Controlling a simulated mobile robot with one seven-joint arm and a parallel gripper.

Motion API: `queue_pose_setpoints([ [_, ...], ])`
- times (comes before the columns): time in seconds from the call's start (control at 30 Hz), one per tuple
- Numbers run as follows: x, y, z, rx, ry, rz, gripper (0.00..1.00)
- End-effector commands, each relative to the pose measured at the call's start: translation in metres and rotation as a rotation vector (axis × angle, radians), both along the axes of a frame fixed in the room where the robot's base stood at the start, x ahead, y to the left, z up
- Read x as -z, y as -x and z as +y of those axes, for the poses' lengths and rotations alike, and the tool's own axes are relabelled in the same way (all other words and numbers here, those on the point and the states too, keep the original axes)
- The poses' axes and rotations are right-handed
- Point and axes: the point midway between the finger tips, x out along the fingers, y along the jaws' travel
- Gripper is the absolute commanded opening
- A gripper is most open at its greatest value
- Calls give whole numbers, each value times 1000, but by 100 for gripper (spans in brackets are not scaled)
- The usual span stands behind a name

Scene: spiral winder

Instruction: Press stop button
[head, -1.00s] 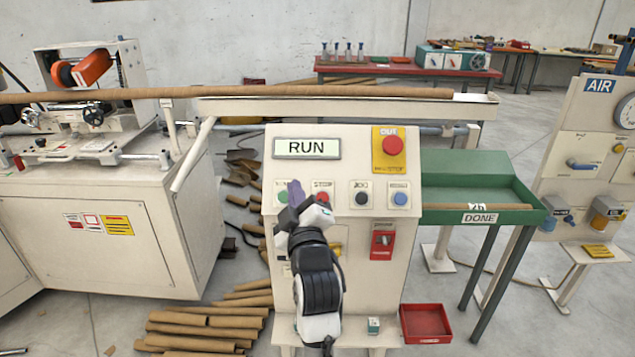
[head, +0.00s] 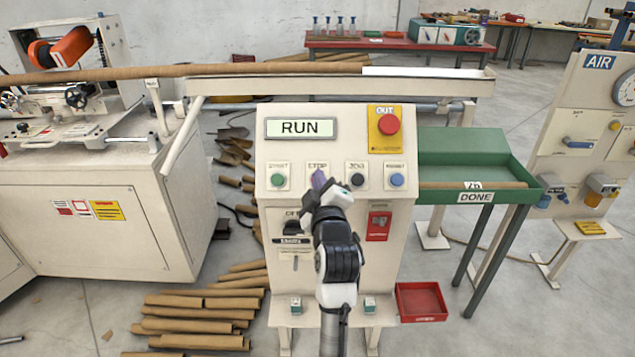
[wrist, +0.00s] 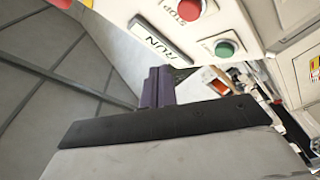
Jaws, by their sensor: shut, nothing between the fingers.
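The stop button's label (head: 317,166) is on the cream control panel (head: 262,215) in the head view, where my gripper hides the button itself. The wrist view shows the red stop button (wrist: 188,9) at the top, with STOP lettering beside it. My gripper (head: 318,181) is shut and empty, its purple fingers in front of the stop position. In the wrist view, its fingers (wrist: 158,87) appear below the red button in the picture; contact cannot be told. The display (head: 300,128) reads RUN.
The green start button (head: 277,180) is left of my gripper; black (head: 357,180) and blue (head: 396,180) buttons are to its right. A large red button (head: 388,124) on a yellow plate is above right. A brown tube (head: 230,70) lies along the rail behind the panel.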

Motion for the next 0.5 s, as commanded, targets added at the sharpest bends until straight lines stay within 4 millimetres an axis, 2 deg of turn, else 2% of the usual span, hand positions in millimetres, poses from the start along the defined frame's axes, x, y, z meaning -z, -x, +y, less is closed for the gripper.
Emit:
queue_pose_setpoints([
  [0.03, 8, -6, 0, -1, 0, -1, 0],
  [0.3, 33, -35, 0, -1, 1, -1, 0],
  [0.5, 42, -48, 0, 0, 0, -1, 0],
])
